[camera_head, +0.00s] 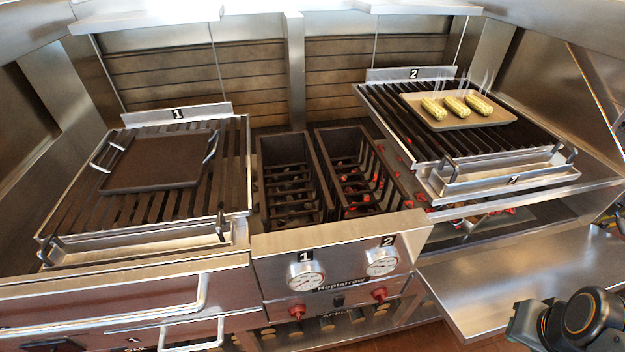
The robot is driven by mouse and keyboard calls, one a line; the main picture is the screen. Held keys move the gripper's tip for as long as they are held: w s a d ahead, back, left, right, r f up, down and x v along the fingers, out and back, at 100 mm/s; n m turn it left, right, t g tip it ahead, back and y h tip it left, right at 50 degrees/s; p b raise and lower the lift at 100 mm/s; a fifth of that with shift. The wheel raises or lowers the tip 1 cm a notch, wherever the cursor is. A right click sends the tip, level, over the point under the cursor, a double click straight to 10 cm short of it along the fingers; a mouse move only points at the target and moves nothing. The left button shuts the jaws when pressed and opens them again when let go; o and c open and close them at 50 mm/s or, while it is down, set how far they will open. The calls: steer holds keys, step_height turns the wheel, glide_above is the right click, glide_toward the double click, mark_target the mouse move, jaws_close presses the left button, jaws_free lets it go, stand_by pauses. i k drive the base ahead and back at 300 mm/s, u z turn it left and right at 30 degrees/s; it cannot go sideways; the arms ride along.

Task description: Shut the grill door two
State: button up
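Grill door two (520,275) is a flat steel panel at the lower right. It is folded down and lies open like a shelf below grill two. Above it is an opening with glowing coals (500,212) inside. Black joints of my arm show at the lower right corner, in front of the door's right end. My gripper's fingers are not visible. The door's right end is partly hidden by my arm.
A tray (412,97) with three corn cobs stands on grill two. Grill one (225,165) on the left holds a dark griddle (158,163), and its front door (100,305) is shut. Two coal baskets (290,170) and a panel with gauges (306,272) lie between the grills.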

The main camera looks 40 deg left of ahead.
mark_target(475, 294)
steer(key=u, duration=0.05)
steer(key=k, duration=1.35)
steer(key=z, duration=0.75)
steer(key=i, duration=0.9)
steer(key=u, duration=2.3)
